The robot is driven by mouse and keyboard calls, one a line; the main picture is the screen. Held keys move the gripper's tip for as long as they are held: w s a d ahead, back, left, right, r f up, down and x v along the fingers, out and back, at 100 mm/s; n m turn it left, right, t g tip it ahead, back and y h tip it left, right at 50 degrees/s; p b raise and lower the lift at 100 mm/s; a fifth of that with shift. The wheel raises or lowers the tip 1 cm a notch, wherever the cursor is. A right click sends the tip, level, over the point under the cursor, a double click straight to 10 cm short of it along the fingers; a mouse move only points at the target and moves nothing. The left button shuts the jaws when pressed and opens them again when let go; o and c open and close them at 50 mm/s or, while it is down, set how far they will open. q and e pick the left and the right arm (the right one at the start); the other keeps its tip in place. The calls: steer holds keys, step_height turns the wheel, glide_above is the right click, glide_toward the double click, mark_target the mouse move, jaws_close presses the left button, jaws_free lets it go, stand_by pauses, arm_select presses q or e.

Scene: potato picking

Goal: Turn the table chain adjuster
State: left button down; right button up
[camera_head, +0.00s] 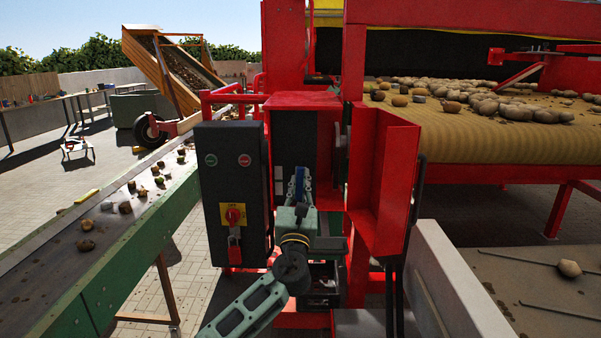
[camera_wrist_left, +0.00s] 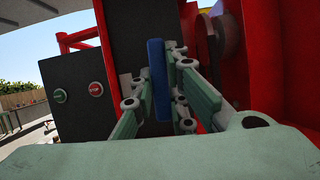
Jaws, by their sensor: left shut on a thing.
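A blue upright bar (camera_wrist_left: 157,80), which I take for the table chain adjuster, stands in front of a dark panel inside the red machine frame. In the head view only a small part of the blue bar (camera_head: 299,178) shows between the fingers. My left gripper (camera_head: 299,188) reaches up to it from below. In the left wrist view the fingers of my left gripper (camera_wrist_left: 160,88) are shut on the bar, one on each side. The bar looks upright. Its mounting behind is hidden. My right gripper is not in view.
A black control box (camera_head: 231,195) with buttons and a red switch is close left of my arm. A red open housing (camera_head: 378,180) is close on the right. A green conveyor (camera_head: 118,235) runs at the left, and a wide potato belt (camera_head: 480,128) lies at the right.

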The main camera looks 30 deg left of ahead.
arm_select(q)
steer(key=shift+n, duration=0.4)
steer(key=shift+s, duration=0.1)
steer(key=shift+s+d+p, duration=0.45)
steer(key=shift+s+d, duration=0.15)
steer(key=shift+s, duration=0.3)
steer(key=shift+s+d+p, duration=0.25)
steer(key=shift+s+d, duration=0.1)
steer(key=shift+s, duration=0.25)
steer(key=shift+s+d+p, duration=0.25)
steer(key=shift+s+d, duration=0.1)
steer(key=shift+s, duration=0.2)
